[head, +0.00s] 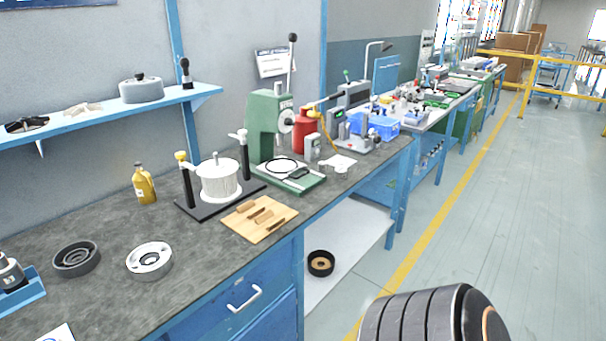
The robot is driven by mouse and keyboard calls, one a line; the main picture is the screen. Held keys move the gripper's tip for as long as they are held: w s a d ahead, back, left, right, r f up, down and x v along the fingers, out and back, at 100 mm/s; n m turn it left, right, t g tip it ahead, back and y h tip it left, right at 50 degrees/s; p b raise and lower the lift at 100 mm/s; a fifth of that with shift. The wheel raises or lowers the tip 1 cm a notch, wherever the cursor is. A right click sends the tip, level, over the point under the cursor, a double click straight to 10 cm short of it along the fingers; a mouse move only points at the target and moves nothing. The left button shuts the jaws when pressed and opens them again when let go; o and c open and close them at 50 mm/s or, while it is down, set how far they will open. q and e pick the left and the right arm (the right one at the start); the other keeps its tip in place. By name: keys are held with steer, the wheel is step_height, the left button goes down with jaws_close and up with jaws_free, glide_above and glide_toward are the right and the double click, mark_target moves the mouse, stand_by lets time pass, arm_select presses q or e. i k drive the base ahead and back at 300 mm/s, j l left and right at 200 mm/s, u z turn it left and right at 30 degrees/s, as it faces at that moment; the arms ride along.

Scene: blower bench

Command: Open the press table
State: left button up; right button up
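The press table is a blue workbench with a dark grey top (75,225), running from the lower left toward the middle. A green arbor press (266,125) with an upright lever stands at its far part. In the bench front is a blue drawer (212,312) with a white bar handle (244,299). The drawer looks shut, with its front flush with the bench. A second blue front lies below it, partly cut off by the picture edge. Neither of my grippers is in view.
On the top are a white pot in a black fixture (219,182), a wooden board (259,218), a yellow bottle (144,184) and two round parts. A black ring (320,263) sits on the lower white shelf (345,240). The floor (480,215) to the right is open.

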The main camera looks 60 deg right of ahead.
mark_target(282, 168)
steer(key=z, duration=1.4)
steer(key=i+l+z, duration=0.25)
steer(key=i+z, duration=0.25)
steer(key=k, duration=0.05)
